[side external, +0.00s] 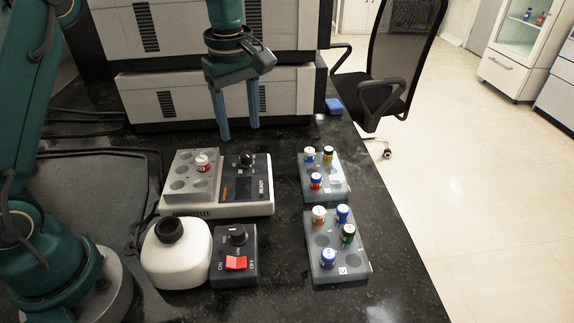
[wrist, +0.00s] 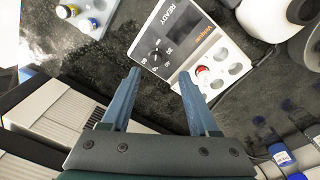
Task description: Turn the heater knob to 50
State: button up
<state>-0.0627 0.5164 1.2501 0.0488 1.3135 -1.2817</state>
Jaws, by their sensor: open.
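The heater (side external: 225,209) is a pale box with a dark READY panel and a grey well block on its left. Its round black knob (side external: 246,159) sits at the back of the panel. In the wrist view, the knob (wrist: 155,57) has numbers around it; I cannot tell which its pointer marks. My gripper (side external: 240,134) is open and empty, with its blue fingers pointing down above and behind the heater, apart from the knob. In the wrist view, the knob lies just beyond the gap between the fingertips (wrist: 158,73).
A vial (side external: 203,163) stands in the well block. A box with a red switch (side external: 236,263) and another knob (side external: 238,235) sits in front, beside a white bottle (side external: 177,258). Two vial racks (side external: 335,188) (side external: 343,273) stand right. White cabinets (side external: 190,95) stand behind my gripper.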

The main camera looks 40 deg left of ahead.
aim_at(246, 154)
jog(key=f+n, duration=0.1)
jog(key=w+f+n, duration=0.1)
jog(key=shift+w+a+n+h, duration=0.2)
jog(key=shift+w+n+h, duration=0.1)
jog(key=shift+n, duration=0.1)
jog(key=shift+g, duration=0.3)
jog(key=f, duration=0.4)
jog(key=shift+s+a+f, duration=0.15)
jog(key=shift+a+f, duration=0.1)
jog(key=shift+f, duration=0.75)
grip_shut()
